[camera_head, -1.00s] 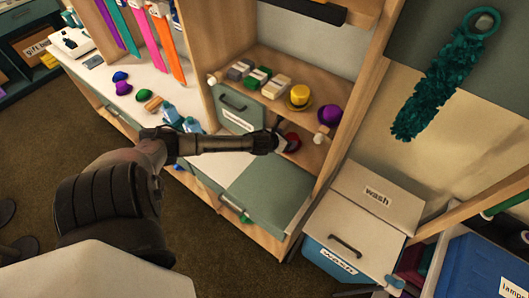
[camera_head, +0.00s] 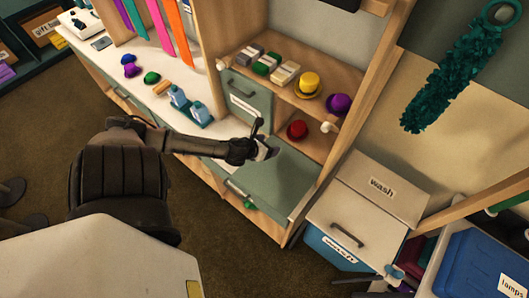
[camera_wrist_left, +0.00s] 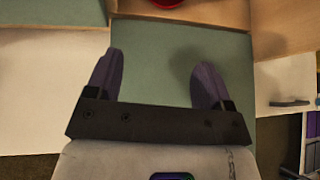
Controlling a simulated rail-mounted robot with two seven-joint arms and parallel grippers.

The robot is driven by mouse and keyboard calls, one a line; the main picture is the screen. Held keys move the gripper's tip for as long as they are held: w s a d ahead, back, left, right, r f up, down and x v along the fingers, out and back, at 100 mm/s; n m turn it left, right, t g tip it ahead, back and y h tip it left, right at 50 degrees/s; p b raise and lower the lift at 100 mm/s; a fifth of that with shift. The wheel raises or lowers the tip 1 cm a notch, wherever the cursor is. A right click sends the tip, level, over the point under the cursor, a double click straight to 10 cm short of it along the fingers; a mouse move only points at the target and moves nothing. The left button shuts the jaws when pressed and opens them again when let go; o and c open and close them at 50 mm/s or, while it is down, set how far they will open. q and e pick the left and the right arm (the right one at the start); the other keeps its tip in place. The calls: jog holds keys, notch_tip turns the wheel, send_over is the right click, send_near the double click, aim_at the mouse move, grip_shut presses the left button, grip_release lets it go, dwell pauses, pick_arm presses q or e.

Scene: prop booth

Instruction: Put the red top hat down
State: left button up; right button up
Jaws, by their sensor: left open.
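The red top hat (camera_head: 297,130) rests in the lower opening of the wooden shelf unit, under the shelf with the yellow hat. Its edge also shows at the top of the left wrist view (camera_wrist_left: 172,2). My left gripper (camera_head: 270,148) is open and empty, in front of the hat and apart from it, over the grey-green panel (camera_head: 273,182). In the left wrist view the two purple-grey fingers (camera_wrist_left: 155,85) stand wide apart with only the panel behind them. My right gripper is not in view.
A yellow hat (camera_head: 308,84) and a purple hat (camera_head: 338,104) sit on the shelf above. Blue bottles (camera_head: 189,106) stand on the white counter to the left. A wash bin (camera_head: 350,226) stands at the right. The grey-green panel is clear.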

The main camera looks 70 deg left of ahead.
pick_arm(q)
jog(key=s+d+n, duration=0.1)
jog(key=d+n, duration=0.1)
jog(key=d+n+g, duration=0.1)
jog(key=d+n, duration=0.1)
jog(key=s+d+f+n, duration=0.1)
jog(key=d+n, duration=0.1)
jog(key=shift+s+d+n, duration=0.3)
jog(key=shift+s+d, duration=0.05)
jog(key=shift+d, duration=0.05)
jog(key=s+d+n, duration=0.1)
jog(key=d+n, duration=0.1)
jog(key=s+d+n+g, duration=0.1)
jog(key=d+n, duration=0.2)
jog(key=s+d+n+g, duration=0.1)
jog(key=d+n, duration=0.2)
jog(key=shift+s+d+r+h, duration=0.15)
jog(key=shift+d+r+h, duration=0.05)
jog(key=shift+h, duration=0.1)
jog(key=s+d+r+n+g+h, duration=0.1)
jog(key=s+d+r+n, duration=0.2)
jog(key=d+n, duration=0.4)
jog(key=s+d+r+n+g+h, duration=0.2)
jog(key=s+d+r+n, duration=0.1)
jog(key=d+n, duration=0.4)
jog(key=shift+s+r+g+h, duration=0.15)
jog(key=shift+r+g+h, duration=0.05)
jog(key=shift+g+h, duration=0.1)
